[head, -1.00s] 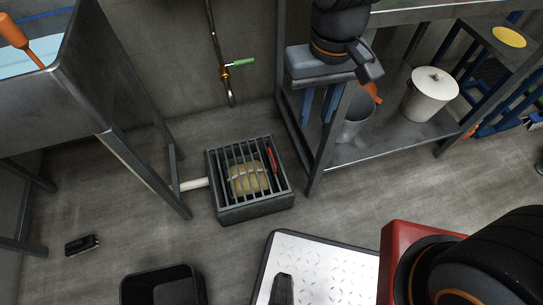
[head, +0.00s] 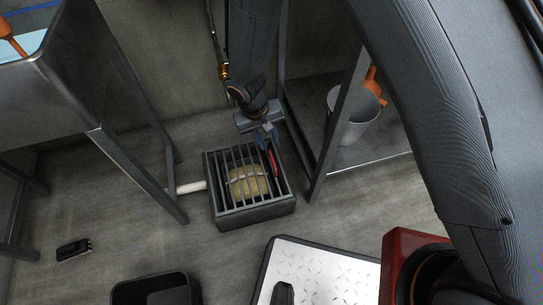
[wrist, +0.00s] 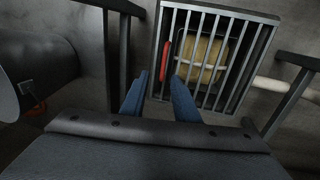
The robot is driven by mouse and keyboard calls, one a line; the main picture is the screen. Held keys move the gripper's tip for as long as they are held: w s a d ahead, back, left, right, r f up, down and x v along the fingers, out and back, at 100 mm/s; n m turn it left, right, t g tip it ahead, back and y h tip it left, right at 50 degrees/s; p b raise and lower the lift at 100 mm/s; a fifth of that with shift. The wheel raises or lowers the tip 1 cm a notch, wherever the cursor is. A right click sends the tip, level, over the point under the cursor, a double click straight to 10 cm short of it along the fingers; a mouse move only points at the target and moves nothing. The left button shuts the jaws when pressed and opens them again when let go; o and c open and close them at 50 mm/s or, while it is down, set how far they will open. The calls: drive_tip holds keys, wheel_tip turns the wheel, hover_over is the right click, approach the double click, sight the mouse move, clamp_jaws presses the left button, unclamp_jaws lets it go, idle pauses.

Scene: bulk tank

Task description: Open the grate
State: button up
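The grate (head: 238,157) is a set of dark parallel bars lying flat over a square grey metal box (head: 255,213) on the floor. A red handle (head: 273,163) lies along its right side in the head view. A yellowish rounded thing (head: 250,186) sits under the bars. My gripper (head: 269,142) points down just above the back right edge of the box, near the red handle. In the wrist view, its two blue fingers (wrist: 160,76) are apart with nothing between them. The red handle (wrist: 166,60) shows just beyond the fingertips, and the grate (wrist: 206,101) looks closed.
A white pipe (head: 191,187) runs from the box's left side. Metal table legs (head: 140,175) stand to the left and a shelf frame post (head: 338,130) close to the right. A grey bucket (head: 352,118) stands on the low shelf.

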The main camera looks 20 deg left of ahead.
sight(272, 159)
drive_tip(key=f+b, duration=0.1)
drive_tip(key=f, duration=0.2)
drive_tip(key=f+b, duration=0.1)
drive_tip(key=f, duration=0.6)
drive_tip(key=shift+w+d+b, duration=0.35)
drive_tip(key=shift+w+b, duration=0.05)
clamp_jaws()
